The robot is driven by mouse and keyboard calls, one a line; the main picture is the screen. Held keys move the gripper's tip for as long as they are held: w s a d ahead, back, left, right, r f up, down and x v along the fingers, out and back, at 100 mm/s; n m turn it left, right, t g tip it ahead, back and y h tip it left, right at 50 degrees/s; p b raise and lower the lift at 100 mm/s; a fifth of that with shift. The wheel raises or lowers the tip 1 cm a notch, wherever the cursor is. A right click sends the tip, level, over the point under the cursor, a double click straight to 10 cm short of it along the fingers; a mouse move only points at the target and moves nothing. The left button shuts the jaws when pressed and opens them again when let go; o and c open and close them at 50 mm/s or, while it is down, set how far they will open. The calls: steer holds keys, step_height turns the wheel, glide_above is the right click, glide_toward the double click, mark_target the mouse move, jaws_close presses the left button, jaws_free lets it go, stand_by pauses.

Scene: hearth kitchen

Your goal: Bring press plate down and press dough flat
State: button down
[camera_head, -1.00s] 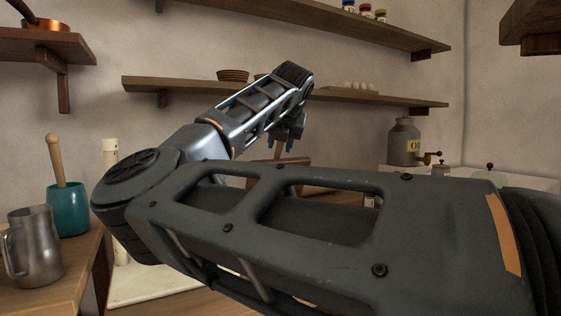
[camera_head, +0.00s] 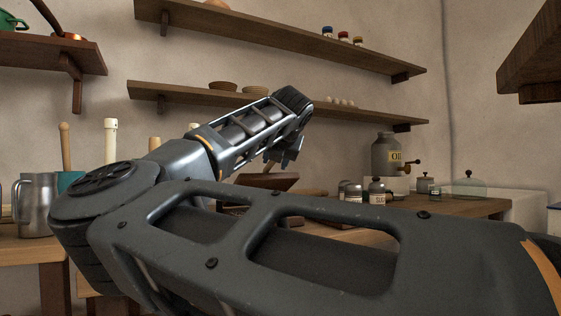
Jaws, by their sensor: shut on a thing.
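My gripper (camera_head: 280,155) is at the back of the counter, small and partly covered by my own arm. It is shut on a light wooden handle (camera_head: 267,167) that shows just under the fingers. Below it is a dark brown wooden board (camera_head: 272,181), which looks like the press plate; it appears tilted. My forearm covers its lower part and what lies beneath it. The dough is not visible, so I cannot tell whether the plate touches it.
A metal jug (camera_head: 36,205) and a teal crock (camera_head: 70,181) stand at left. Shelves (camera_head: 230,98) with bowls run along the wall above.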

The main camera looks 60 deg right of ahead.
steer(key=shift+s+a+f+b, duration=0.2)
steer(key=shift+f, duration=0.25)
steer(key=shift+s+a+f+b, duration=0.15)
steer(key=shift+s+f, duration=0.05)
steer(key=shift+f, duration=0.25)
steer(key=c, duration=0.8)
jaws_free()
steer(key=shift+r, duration=0.15)
steer(key=shift+s+a+r, duration=0.1)
steer(key=shift+r, duration=0.05)
steer(key=p+v, duration=0.1)
steer(key=v, duration=0.6)
steer(key=shift+s+a+p, duration=0.1)
steer(key=shift+p, duration=0.25)
